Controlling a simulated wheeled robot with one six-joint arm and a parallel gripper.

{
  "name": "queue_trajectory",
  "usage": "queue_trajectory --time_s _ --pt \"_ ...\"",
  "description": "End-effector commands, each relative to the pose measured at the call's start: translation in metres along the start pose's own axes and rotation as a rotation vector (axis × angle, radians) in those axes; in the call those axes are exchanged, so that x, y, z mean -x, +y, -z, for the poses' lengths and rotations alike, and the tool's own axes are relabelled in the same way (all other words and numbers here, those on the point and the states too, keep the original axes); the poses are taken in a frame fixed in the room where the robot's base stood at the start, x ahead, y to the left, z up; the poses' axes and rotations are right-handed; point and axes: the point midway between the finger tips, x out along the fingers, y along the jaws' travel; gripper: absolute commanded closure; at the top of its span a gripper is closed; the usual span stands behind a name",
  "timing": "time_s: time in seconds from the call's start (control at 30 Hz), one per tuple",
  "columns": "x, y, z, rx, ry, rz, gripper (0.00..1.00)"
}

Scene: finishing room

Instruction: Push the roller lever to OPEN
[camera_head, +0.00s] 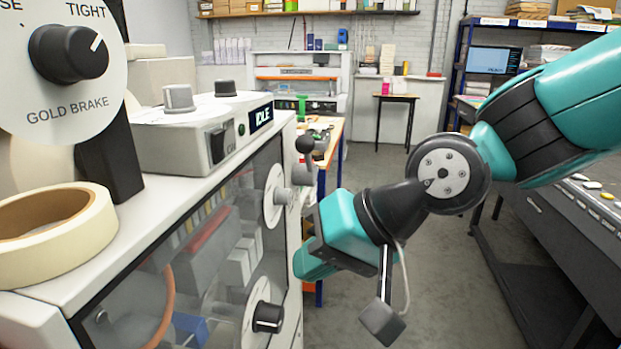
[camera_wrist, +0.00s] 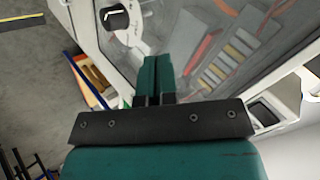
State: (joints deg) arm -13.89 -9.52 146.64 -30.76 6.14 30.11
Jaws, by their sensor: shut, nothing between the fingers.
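The lever does not show clearly in the wrist view.
A black knob (camera_head: 267,317) sits lower on the same panel; a black knob (camera_wrist: 115,17) also shows in the wrist view. The machine top carries a tape roll (camera_head: 60,230) and the GOLD BRAKE dial (camera_head: 70,55). Grey floor (camera_head: 440,270) is open beyond my arm.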

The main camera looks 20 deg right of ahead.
Motion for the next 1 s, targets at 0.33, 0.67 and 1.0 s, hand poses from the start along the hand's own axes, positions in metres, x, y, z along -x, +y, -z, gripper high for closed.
queue_trajectory --time_s 0.33,0.67,1.0 --pt "-0.059 0.018 0.072 -0.735 0.396 0.487 1.00" --pt "-0.055 0.066 0.118 -1.305 0.569 1.153 1.00" --pt "-0.033 0.104 0.126 -1.512 0.556 1.633 1.00"
